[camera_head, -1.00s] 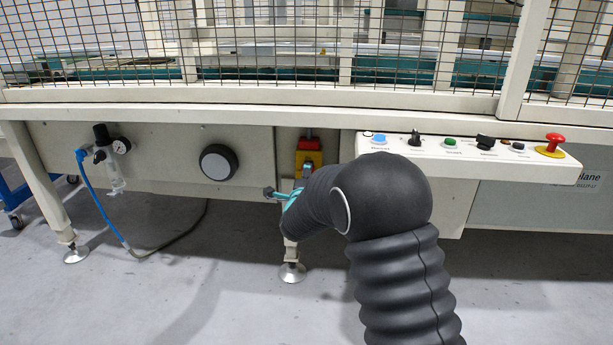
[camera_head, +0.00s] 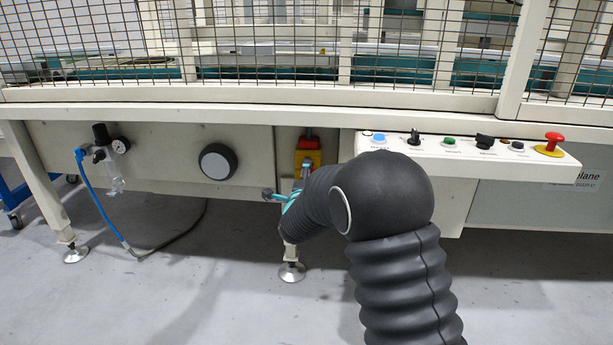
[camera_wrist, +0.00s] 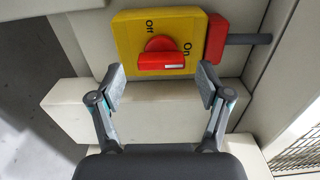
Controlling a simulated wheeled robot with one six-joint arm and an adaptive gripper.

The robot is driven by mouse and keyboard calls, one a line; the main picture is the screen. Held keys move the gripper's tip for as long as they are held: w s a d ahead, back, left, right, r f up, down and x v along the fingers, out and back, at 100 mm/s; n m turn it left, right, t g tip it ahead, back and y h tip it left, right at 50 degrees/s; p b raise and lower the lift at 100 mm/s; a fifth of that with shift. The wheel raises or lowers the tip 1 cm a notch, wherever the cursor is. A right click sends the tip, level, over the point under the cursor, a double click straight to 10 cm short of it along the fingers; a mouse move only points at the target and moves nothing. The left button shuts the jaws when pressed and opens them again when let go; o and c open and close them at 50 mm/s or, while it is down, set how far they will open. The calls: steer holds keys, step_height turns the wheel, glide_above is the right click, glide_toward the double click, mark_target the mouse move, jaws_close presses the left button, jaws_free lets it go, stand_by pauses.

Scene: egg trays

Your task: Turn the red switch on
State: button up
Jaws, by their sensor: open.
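The red switch (camera_wrist: 163,56) is a rotary knob on a yellow plate (camera_wrist: 127,32) marked "Off" above it and "On" to its right. Its raised bar lies across the wrist view, with a white mark on the right half. My gripper (camera_wrist: 161,84) is open and empty, its two fingers spread to either side and just below the knob, apart from it. In the head view, the yellow plate (camera_head: 314,157) shows under the front beam, and my gripper (camera_head: 287,184) is just in front of and below it. The knob is hard to make out there.
A red block with a grey rod (camera_wrist: 245,39) adjoins the plate on the right. A pale beam (camera_wrist: 155,108) runs below it. In the head view, a control panel (camera_head: 470,155) with buttons and a red emergency stop (camera_head: 553,142) lies right; a round black knob (camera_head: 217,162) lies left.

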steer(key=s, duration=1.1)
steer(key=shift+a, duration=0.2)
